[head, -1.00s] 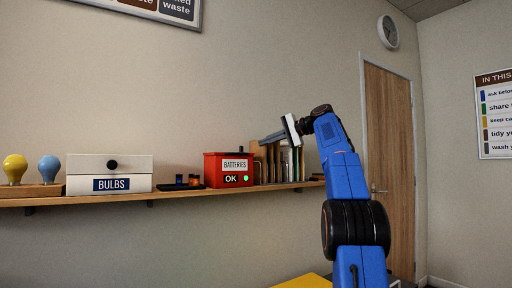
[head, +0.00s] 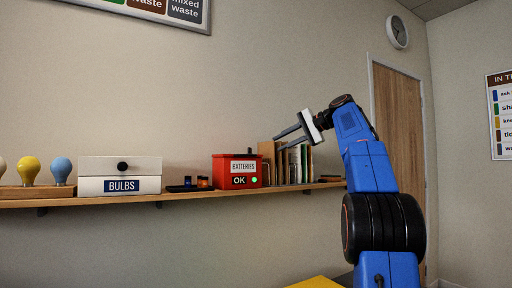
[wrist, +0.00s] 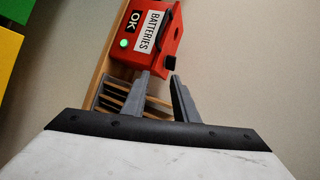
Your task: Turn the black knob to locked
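In the wrist view my gripper (wrist: 157,76) is also open. It points toward the red BATTERIES box (wrist: 150,45), which carries a small black part (wrist: 169,62); I cannot tell whether that is a knob.
The shelf (head: 220,192) runs along the wall. The red box (head: 220,171) stands between small dark items (head: 187,185) and a row of books (head: 295,166). Yellow and blue bulbs (head: 60,168) stand at far left.

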